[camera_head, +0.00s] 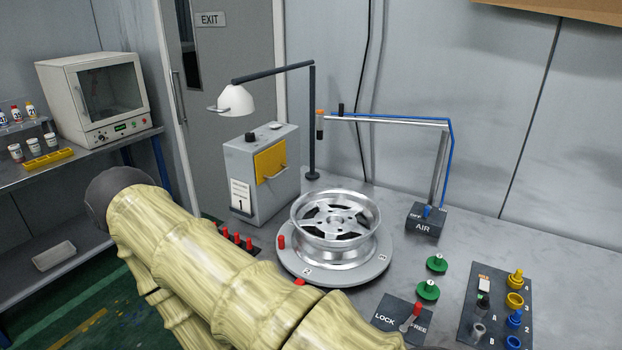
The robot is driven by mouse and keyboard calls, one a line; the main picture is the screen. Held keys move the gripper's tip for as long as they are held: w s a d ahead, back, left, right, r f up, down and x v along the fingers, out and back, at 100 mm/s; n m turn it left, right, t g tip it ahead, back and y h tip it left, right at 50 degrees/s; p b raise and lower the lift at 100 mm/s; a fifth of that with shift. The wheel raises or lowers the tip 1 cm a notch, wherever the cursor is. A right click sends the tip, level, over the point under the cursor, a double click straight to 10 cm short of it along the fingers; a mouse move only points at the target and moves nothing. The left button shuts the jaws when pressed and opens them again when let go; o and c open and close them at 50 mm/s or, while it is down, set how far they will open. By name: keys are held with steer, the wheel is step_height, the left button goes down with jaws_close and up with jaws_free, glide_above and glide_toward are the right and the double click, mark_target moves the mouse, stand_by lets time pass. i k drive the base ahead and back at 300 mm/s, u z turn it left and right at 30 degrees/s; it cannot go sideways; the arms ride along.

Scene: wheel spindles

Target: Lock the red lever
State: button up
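The red lever (417,309) stands on a dark plate (391,305) at the lower right. The plate has LOCK on its left and FREE on its right. The lever's red knob is by the word FREE, and its metal shaft slants down to the left. My tan arm crosses the lower left and bottom centre and ends near the plate's lower edge. My gripper does not show, so its state and any contact with the lever cannot be seen.
A silver wheel (336,221) sits on a round turntable (377,268). Green knobs (428,290) lie behind the lever plate. A board (468,308) with yellow and blue parts is to the right. An air stand (426,222) and grey box (262,172) stand further back.

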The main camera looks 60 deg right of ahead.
mark_target(403, 328)
steer(key=i, duration=0.75)
steer(key=z, duration=4.55)
steer(key=k, duration=0.9)
steer(key=u, duration=1.65)
steer(key=i, duration=0.5)
